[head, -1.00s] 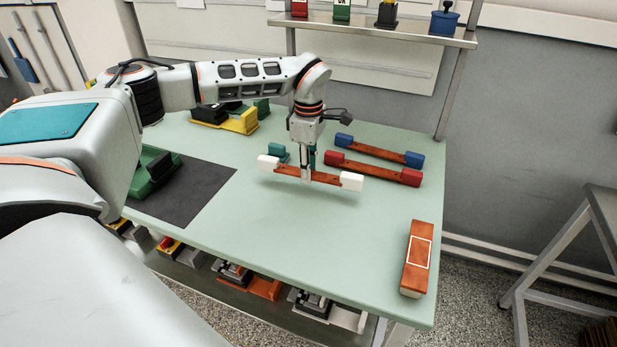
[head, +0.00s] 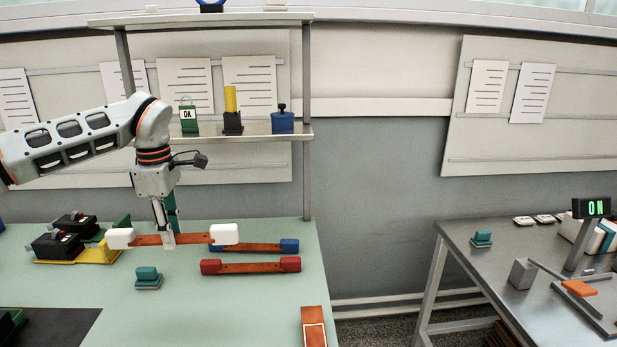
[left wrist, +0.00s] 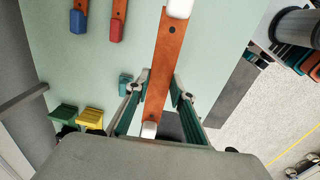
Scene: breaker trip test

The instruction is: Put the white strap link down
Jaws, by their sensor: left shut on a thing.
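The white strap link (head: 192,239) is a copper-coloured bar with a white block at each end. My left gripper (head: 167,239) points down and is shut on the middle of its bar, holding it roughly level over the green bench top. The gap to the bench is hard to judge. In the left wrist view the bar (left wrist: 167,55) runs between the fingers (left wrist: 159,88) of my left gripper, with one white end near the palm. A blue-ended link (head: 262,246) lies behind its right end, partly hidden. A red-ended link (head: 250,267) lies nearer. My right gripper is out of view.
A small teal block (head: 148,278) sits on the bench (head: 225,305) in front of the link. Black and yellow devices (head: 75,240) stand to the left. An orange-brown block (head: 313,326) is at the front right. A shelf (head: 255,131) stands behind. A grey table (head: 470,262) is at right.

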